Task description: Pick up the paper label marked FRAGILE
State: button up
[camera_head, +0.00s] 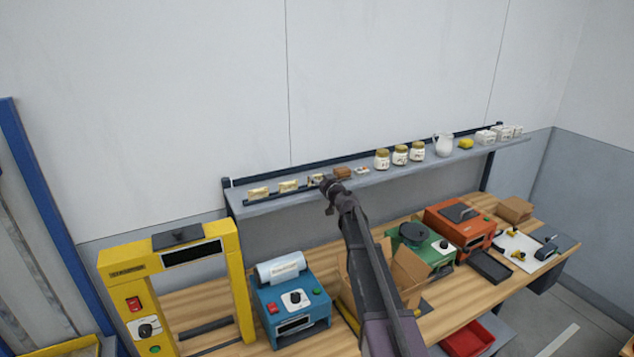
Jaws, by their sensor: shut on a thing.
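A row of small cream paper labels stands on the left part of the wall shelf: one label (258,192) at the far left, a second label (289,186) beside it and a third label (314,180) at my gripper. Their print is too small to read, so I cannot tell which is marked FRAGILE. My gripper (325,184) is at the shelf's front edge, shut on what looks like the third label. The fingers partly hide it, and I cannot tell whether it is clear of the shelf.
The shelf (272,206) also holds a brown block (342,173), several jars (382,160), a white pitcher (443,145) and a yellow sponge-like block (466,143). Below, the wooden bench (337,330) carries a yellow frame machine (240,290), a blue machine (292,300) and an open cardboard box (408,270).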

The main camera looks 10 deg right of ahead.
jog(key=shift+w+r, duration=0.1)
dwell(0.3)
jog(key=shift+a+r+p, duration=0.1)
jog(key=shift+r+p, duration=0.55)
jog(key=shift+p, duration=0.2)
jog(key=shift+c, duration=0.9)
notch_tip(320, 180, up, 2)
jog(key=shift+r+p, duration=0.15)
jog(key=shift+p, duration=0.95)
jog(key=v, duration=0.5)
jog(key=a+v, duration=0.1)
jog(key=v, duration=0.4)
jog(key=a+r+p+v, duration=0.1)
jog(key=v, duration=0.5)
jog(key=shift+s+r, duration=0.1)
jog(key=shift+s, duration=0.2)
jog(key=shift+a, duration=0.1)
